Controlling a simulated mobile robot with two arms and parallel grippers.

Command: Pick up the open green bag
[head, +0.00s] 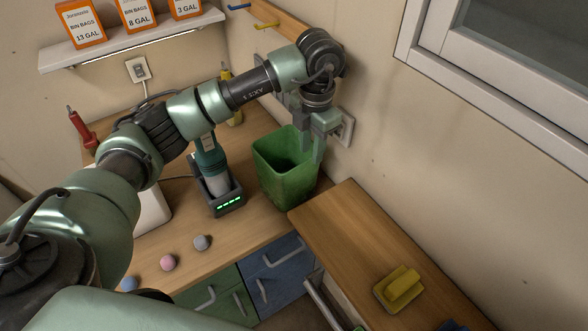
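The green bag (285,182) stands upright on the wooden counter, its square mouth open upward. It looks stiff, like a bin. My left gripper (313,150) reaches down from above at the bag's back right rim. Its two fingers point down and look apart, with a gap between them. The fingers overlap the rim in this view, and I cannot tell whether they touch it. The bag still rests on the counter. My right gripper is not in view.
A charger dock holding a green and white device (222,200) stands left of the bag. Small balls (202,242) lie near the counter's front edge. A raised wooden top (350,235) with a yellow sponge (402,287) is at the right. The wall and an outlet (346,130) are close behind.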

